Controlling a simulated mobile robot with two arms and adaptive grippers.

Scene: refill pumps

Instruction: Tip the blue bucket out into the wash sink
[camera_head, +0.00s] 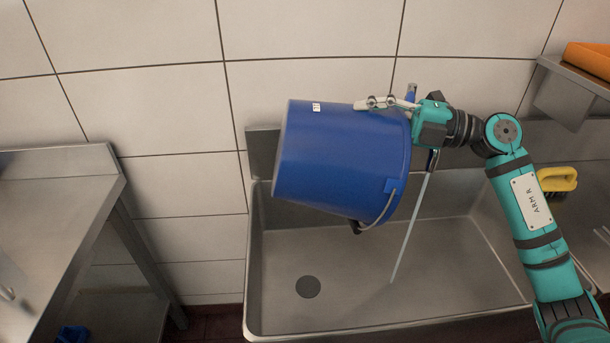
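The blue bucket (335,158) hangs tilted on its side above the wash sink (285,253). Its base points left and its rim faces right and slightly down; its inside is hidden from me. Its wire handle hangs below the rim. My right gripper (388,103) is shut on the bucket at the upper part of its rim, with pale fingers along the outer wall. A thin pale stream (410,228) slants down from beside the rim into the basin; its source is not clear. The dark drain (308,287) shows on the basin floor. My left gripper is not in view.
A steel table (60,200) stands at the left, with a gap between it and the sink. A yellow-handled brush (557,180) is at the right behind my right arm. An orange item (588,58) lies on a shelf at upper right. The tiled wall is close behind.

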